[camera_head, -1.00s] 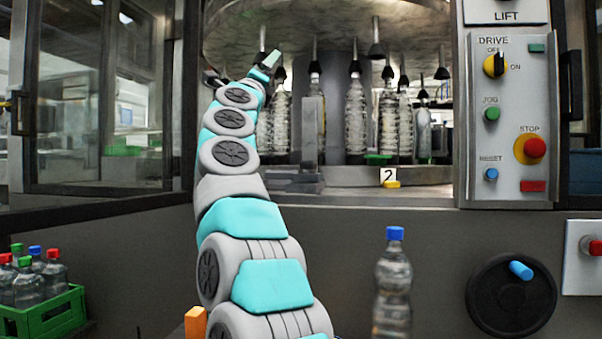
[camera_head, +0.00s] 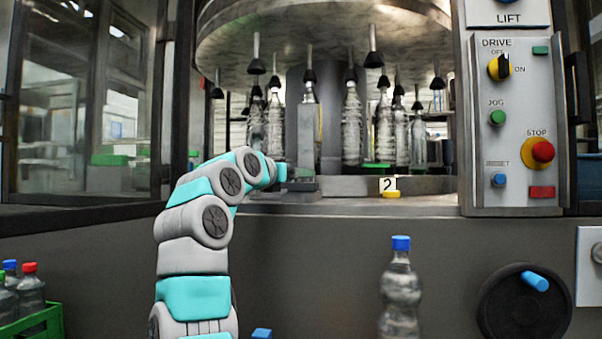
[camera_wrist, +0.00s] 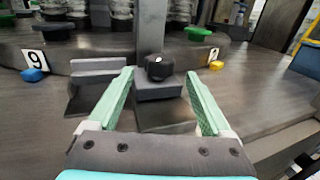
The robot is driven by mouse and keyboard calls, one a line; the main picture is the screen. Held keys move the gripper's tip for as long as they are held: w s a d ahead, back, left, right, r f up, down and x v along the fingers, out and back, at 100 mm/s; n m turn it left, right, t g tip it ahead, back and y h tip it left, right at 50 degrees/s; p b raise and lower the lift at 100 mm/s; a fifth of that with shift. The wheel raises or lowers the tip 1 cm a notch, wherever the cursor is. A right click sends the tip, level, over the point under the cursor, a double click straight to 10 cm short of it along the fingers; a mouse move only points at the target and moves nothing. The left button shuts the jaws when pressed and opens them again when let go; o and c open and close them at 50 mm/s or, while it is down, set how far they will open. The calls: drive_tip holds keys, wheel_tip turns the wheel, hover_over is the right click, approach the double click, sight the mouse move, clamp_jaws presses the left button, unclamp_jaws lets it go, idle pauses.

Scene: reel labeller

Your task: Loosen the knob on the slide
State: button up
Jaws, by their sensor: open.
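In the wrist view a black round knob (camera_wrist: 159,67) with a small white mark sits on top of the slide (camera_wrist: 162,112), a grey stepped metal block in front of an upright post. My gripper (camera_wrist: 160,76) is open, with its two green fingers on the left and right of the block. The knob lies at the far end of the gap, between the fingertips in the picture; no contact shows, and its exact depth is unclear. In the head view the slide (camera_head: 300,189) stands at the front ledge, and my arm hides most of my gripper.
A plate "9" with a blue tab (camera_wrist: 33,74) is left of the slide; a plate "2" with a yellow tab (camera_head: 390,194) is to its right. Several bottles hang behind the post (camera_head: 308,140). A control panel (camera_head: 517,120) stands right; a loose bottle (camera_head: 400,290) is in front.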

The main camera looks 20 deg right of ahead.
drive_tip(key=shift+p+x, duration=0.55)
drive_tip(key=shift+x, duration=1.6)
clamp_jaws()
